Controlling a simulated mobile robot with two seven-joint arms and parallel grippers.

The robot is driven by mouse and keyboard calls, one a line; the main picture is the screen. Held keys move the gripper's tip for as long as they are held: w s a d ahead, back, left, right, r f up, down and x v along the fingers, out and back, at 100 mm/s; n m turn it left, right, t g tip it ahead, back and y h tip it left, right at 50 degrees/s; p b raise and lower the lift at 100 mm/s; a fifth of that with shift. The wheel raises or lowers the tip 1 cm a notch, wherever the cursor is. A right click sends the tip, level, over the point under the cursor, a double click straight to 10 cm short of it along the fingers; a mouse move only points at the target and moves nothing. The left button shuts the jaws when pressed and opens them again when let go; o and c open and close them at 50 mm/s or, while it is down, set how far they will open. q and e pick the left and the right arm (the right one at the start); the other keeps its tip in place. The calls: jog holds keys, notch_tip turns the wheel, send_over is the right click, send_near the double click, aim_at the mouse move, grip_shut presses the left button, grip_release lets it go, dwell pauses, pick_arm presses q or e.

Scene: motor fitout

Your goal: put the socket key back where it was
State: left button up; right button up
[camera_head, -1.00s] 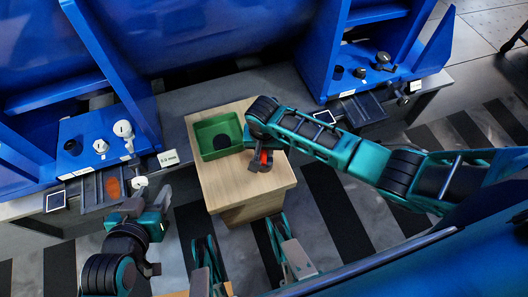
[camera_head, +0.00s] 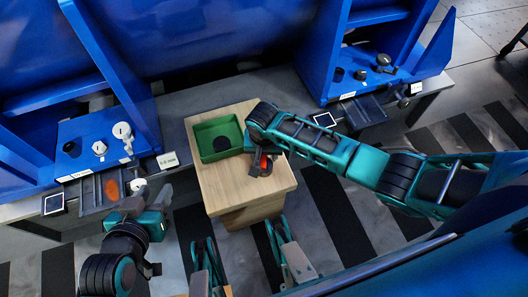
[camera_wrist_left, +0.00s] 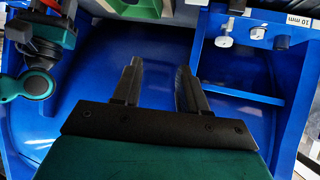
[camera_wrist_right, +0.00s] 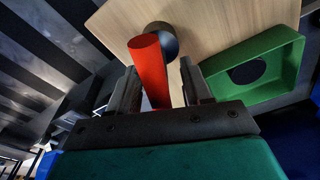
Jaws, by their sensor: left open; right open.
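A red cylinder with a dark round end, which looks like the socket key (camera_wrist_right: 150,68), is at the wooden stand's top. It also shows as a small red patch in the head view (camera_head: 264,161). My right gripper (camera_wrist_right: 160,78) is open, with its fingers on either side of the red part. I cannot tell whether the key touches the wood. My left gripper (camera_wrist_left: 160,72) is open and empty, in front of the left blue station, near a white knob (camera_head: 138,184) in the head view.
A green tray (camera_head: 234,130) with a dark round spot inside sits on the wooden stand (camera_head: 215,184). Blue stations with knobs and small trays stand left and right (camera_head: 347,82). A 10 mm label (camera_head: 168,160) is on the bench edge.

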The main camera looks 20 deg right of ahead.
jog(key=r+p, duration=0.2)
jog(key=r, duration=0.2)
jog(key=s+r+p, duration=0.1)
jog(key=r, duration=0.3)
jog(key=r+p, duration=0.2)
jog(key=r, duration=0.2)
jog(key=shift+s+a+p, duration=0.15)
jog(key=shift+a+p, duration=0.15)
jog(key=shift+p, duration=0.05)
jog(key=s+a+n+t+y, duration=0.3)
jog(key=s+t+y, duration=0.1)
jog(key=s, duration=0.1)
jog(key=s+d+r+n+t, duration=0.3)
jog(key=d+r+t, duration=0.2)
jog(key=d+r, duration=0.1)
jog(key=shift+s+n+t, duration=0.25)
jog(key=shift+n+t, duration=0.05)
jog(key=shift+n, duration=0.1)
